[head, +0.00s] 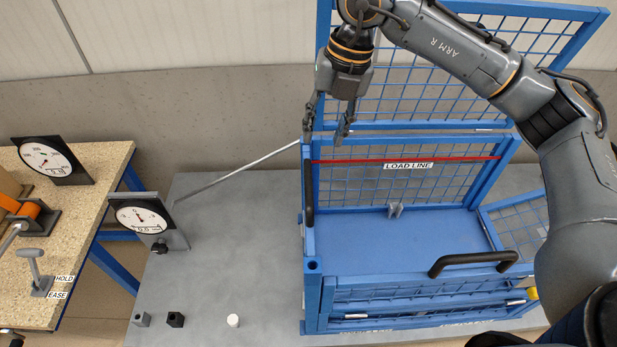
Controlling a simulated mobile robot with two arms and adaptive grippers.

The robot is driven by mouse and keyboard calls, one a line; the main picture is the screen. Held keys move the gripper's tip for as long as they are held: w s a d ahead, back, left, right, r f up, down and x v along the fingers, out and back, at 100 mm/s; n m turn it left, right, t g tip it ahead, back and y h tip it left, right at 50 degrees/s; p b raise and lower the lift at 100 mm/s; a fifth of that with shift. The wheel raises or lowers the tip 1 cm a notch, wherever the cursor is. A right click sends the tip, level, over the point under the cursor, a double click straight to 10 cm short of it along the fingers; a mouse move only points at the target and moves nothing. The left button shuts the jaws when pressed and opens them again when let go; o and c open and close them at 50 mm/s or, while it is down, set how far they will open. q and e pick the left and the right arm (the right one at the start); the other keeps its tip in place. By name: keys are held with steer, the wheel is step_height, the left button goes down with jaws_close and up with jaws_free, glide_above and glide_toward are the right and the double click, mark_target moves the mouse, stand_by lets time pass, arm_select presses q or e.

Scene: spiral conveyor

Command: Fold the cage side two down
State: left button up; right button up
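The blue mesh cage (312,318) stands on a grey platform right of centre. A tall mesh panel rises upright at its back, behind a red strip marked LOAD LINE (408,166). Its left side (309,225) shows nearly edge-on, with a black upright handle (308,190). A second black handle (472,262) lies along the front top edge. I cannot tell which panel is side two. My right gripper (326,132) points down at the back left corner, fingers apart, near the top of the left side. Whether it touches is unclear. My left gripper is out of view.
A thin grey rod (240,170) slopes from the cage's back left to a dial gauge (140,218). Small blocks (176,319) and a white cylinder (233,320) stand front left on the grey platform (240,260). A workbench (95,215) is at far left.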

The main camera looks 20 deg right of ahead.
mark_target(310, 185)
steer(key=f+p, duration=0.1)
steer(key=f, duration=0.2)
steer(key=a+f+p, duration=0.1)
steer(key=f, duration=0.3)
steer(key=a+f+p, duration=0.1)
steer(key=f, duration=0.3)
steer(key=shift+a+f+p, duration=0.1)
steer(key=shift+f+p, duration=0.1)
steer(key=shift+p, duration=0.1)
steer(key=shift+a+f, duration=0.1)
steer(key=shift+f, duration=0.45)
jaws_close()
